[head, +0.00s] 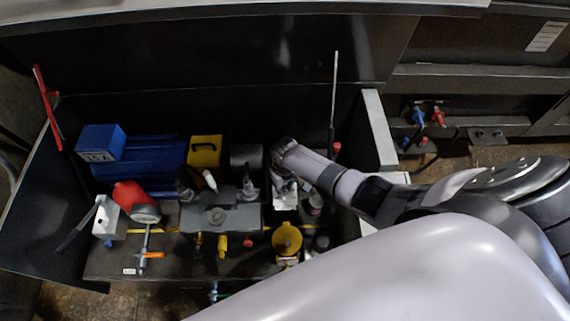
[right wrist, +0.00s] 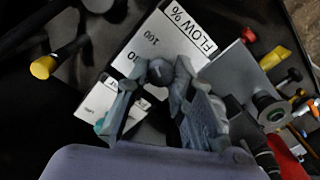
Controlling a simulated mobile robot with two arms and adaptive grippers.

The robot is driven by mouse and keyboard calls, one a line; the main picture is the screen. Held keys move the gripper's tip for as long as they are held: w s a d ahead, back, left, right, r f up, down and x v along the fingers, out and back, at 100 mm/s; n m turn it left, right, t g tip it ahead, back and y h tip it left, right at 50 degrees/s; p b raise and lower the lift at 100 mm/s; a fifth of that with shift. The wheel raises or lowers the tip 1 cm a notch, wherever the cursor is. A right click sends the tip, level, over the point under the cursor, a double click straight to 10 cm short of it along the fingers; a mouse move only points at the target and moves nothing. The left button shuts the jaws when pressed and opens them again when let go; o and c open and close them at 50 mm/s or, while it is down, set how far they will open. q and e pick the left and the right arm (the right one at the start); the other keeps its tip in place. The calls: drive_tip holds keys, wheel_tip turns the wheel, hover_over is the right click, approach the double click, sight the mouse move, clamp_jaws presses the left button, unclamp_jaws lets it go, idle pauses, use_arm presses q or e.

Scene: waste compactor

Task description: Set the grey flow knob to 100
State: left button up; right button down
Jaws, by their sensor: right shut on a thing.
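The grey flow knob (right wrist: 160,72) is in the right wrist view, between the fingertips of my right gripper (right wrist: 163,85). The gripper is shut on it. The knob sits at the lower edge of a white plate (right wrist: 172,38) printed "FLOW %" and "100". A second number near the knob is partly covered. I cannot tell where the knob points. In the head view my right gripper (head: 281,178) reaches down over the white plate (head: 286,201), and the knob is hidden there. My left gripper is not in view.
A grey box (head: 222,219) stands left of the plate. A yellow round part (head: 287,239) is in front of it. A red part (head: 133,197) and a blue block (head: 101,142) are farther left. An upright thin rod (head: 334,105) stands behind my right forearm.

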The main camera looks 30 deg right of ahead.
sight(285, 189)
drive_tip(key=c, duration=1.4)
unclamp_jaws()
drive_tip(key=shift+o, duration=0.2)
wheel_tip(285, 189, up, 12)
